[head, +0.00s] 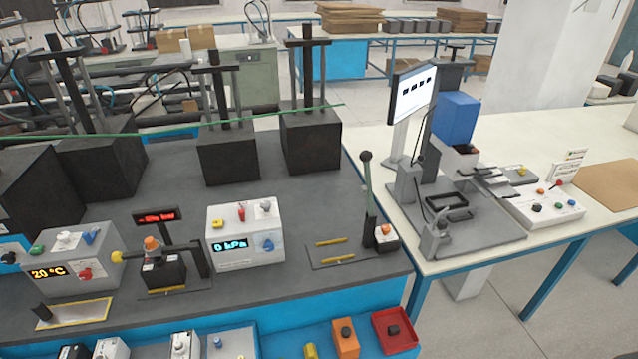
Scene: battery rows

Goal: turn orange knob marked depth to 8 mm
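An orange knob (151,243) sits on top of a small dark box (163,273) in the left part of the bench. A red lit display (156,215) stands just behind it; its reading is too small to tell. A second orange knob (385,229) sits on a small box (386,243) beside the upright black lever at the bench's right end. The markings are too small to read, so I cannot tell which knob is marked depth or where either points. Neither of my grippers is in view.
A grey box reading 20 °C (62,268) and a white box reading 0 kPa (244,236) flank the dark box. Bare grey bench top (320,205) lies behind the boxes. A white table (420,250) adjoins on the right.

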